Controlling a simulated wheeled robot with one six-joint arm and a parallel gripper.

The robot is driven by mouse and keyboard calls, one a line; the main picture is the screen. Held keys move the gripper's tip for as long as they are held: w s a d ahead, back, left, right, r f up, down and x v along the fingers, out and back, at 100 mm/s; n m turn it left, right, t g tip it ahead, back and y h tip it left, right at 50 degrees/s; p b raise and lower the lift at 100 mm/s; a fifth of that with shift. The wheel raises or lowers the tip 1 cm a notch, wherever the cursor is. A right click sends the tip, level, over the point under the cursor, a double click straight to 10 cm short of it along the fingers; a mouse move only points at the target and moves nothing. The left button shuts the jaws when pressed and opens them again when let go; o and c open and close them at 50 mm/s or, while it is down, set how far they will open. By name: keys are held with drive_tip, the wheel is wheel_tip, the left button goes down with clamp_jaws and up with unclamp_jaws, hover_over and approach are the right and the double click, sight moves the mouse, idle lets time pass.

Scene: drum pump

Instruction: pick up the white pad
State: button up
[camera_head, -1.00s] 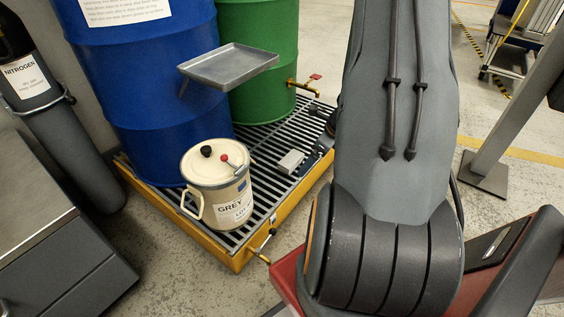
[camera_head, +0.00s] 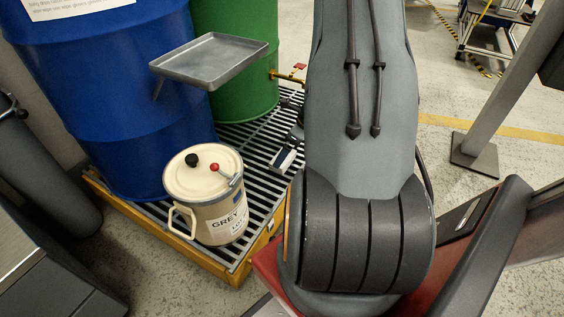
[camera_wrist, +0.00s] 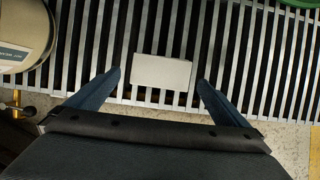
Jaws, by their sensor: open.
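The white pad (camera_wrist: 161,72) lies flat on the slatted grating in the wrist view. It looks like a small pale rectangular block. My gripper (camera_wrist: 158,79) is open, with one dark fingertip beyond the pad's left end and one beyond its right end. Small gaps show on both sides, and the pad is not gripped. In the head view the pad (camera_head: 285,158) is small and partly covered by my gripper, left of my arm. The exact height of my fingertips above the grating cannot be told.
The yellow-edged grating (camera_head: 262,200) carries a cream pail (camera_head: 205,195) marked GREY, a blue drum (camera_head: 110,100) and a green drum (camera_head: 240,70). A metal tray (camera_head: 213,57) juts out above it. The pail's edge shows left in the wrist view (camera_wrist: 25,35).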

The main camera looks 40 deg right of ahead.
drive_tip(key=b+x, duration=0.2)
drive_tip(key=x, duration=0.2)
drive_tip(key=shift+w+f+b, duration=0.1)
drive_tip(key=shift+b, duration=0.2)
drive_tip(key=c, duration=1)
wheel_tip(320, 180, up, 10)
drive_tip(key=p, duration=0.6)
drive_tip(key=shift+p, duration=0.3)
